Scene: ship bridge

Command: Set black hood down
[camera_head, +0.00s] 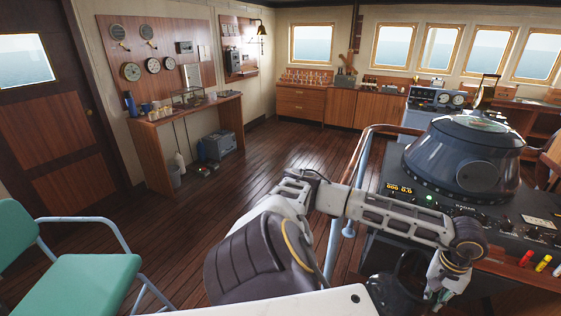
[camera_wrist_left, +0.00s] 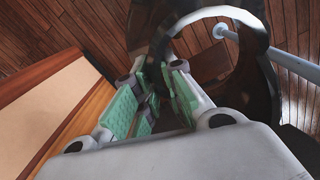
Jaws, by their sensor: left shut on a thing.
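The black hood (camera_head: 392,290) is a dark, ring-like piece low in the head view, left of the radar console's front edge. In the left wrist view the hood (camera_wrist_left: 262,75) fills the upper middle, with a round opening through which the floor shows. My left gripper (camera_head: 428,290) is beside the hood in the head view, partly cut off by the bottom edge. In the left wrist view its green-padded fingers (camera_wrist_left: 158,88) are closed on the hood's near edge. The exact contact is partly hidden. My right gripper is not in view.
The radar console (camera_head: 400,215) with its dark dome (camera_head: 468,155) stands right. A pale rail (camera_head: 335,245) runs beside it. A green chair (camera_head: 85,285) is at lower left. A wooden side table (camera_head: 155,130) stands along the left wall. The plank floor (camera_head: 200,210) between is largely clear.

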